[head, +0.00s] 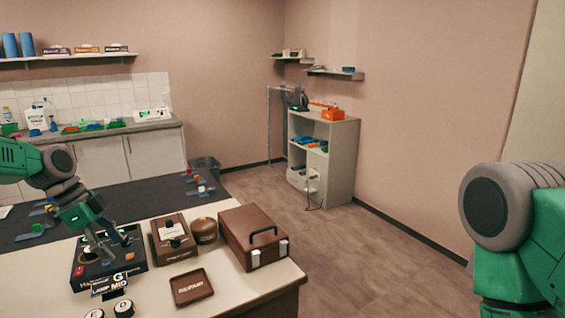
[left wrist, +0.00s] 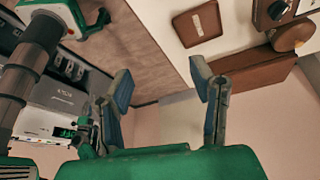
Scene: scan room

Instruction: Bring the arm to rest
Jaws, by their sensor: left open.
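My left gripper (head: 116,246) reaches down over a dark box (head: 84,278) with coloured knobs on the table (head: 230,297). In the left wrist view its two fingers (left wrist: 162,88) stand wide apart, and nothing is between them. The fingertips partly overlap the dark box in the head view, and I cannot tell whether they touch it. My right arm (head: 520,235) shows at the right edge of the head view, bent and apart from the table. Its gripper is out of the picture.
Right of the dark box stand a brown box (head: 172,250), a round brown tin (head: 204,231) and a brown case with a handle (head: 238,236). A tray marked REPAIR (head: 192,287) lies in front. A low shelf unit (head: 341,168) stands at the back wall. The floor between is clear.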

